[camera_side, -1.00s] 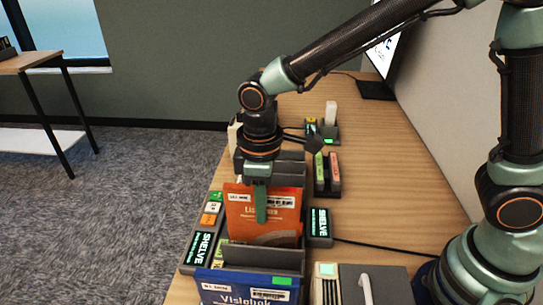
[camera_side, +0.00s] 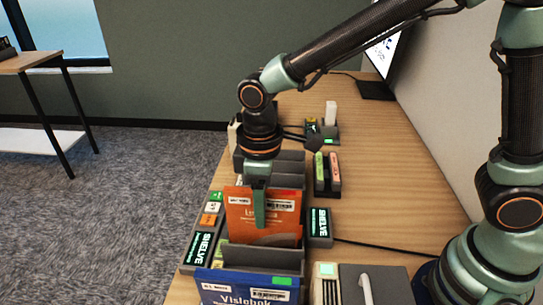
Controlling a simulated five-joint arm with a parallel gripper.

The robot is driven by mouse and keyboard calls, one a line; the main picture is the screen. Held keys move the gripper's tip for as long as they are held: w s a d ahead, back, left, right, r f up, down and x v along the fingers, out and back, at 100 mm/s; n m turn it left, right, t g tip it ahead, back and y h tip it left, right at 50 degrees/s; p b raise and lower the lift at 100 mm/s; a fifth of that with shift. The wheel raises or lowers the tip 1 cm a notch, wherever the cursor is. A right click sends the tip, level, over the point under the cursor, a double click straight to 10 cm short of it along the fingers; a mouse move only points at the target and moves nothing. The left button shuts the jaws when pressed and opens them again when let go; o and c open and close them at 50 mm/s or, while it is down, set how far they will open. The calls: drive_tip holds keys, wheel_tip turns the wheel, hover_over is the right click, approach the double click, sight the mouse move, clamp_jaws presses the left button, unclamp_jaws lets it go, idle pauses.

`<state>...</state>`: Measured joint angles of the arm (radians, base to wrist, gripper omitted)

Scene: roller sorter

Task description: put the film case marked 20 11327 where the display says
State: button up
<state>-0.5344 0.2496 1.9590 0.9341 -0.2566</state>
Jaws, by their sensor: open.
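An orange film case (camera_side: 280,212) stands upright in a slot of the dark grey sorter (camera_side: 262,260). Its label is too small to read for certain. My gripper (camera_side: 260,208) points down right at the orange case, with a green finger in front of its face. The jaws are open; the other finger is hidden. A blue case (camera_side: 235,284) stands in front, nearest the camera. Two displays reading "SHELVE" flank the sorter, one at the left (camera_side: 200,250) and one at the right (camera_side: 320,224).
Coloured blocks (camera_side: 210,219) sit left of the sorter. A dark holder with slim green and red items (camera_side: 327,175) stands to its right. Another small holder (camera_side: 322,132) is farther back. A monitor (camera_side: 383,60) stands at the back right. A cable crosses the clear right side of the table.

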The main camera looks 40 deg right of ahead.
wheel_tip(320, 180, up, 11)
drive_tip(key=shift+r, duration=0.1)
idle(0.3)
drive_tip(key=s+d+m+t, duration=0.2)
drive_tip(key=d+m, duration=0.2)
drive_tip(key=d, duration=0.5)
drive_tip(key=s+d+m+t, duration=0.2)
drive_tip(key=d+m, duration=0.3)
drive_tip(key=d, duration=0.5)
drive_tip(key=shift+s+d+r+t, duration=0.25)
drive_tip(key=shift+t, duration=0.55)
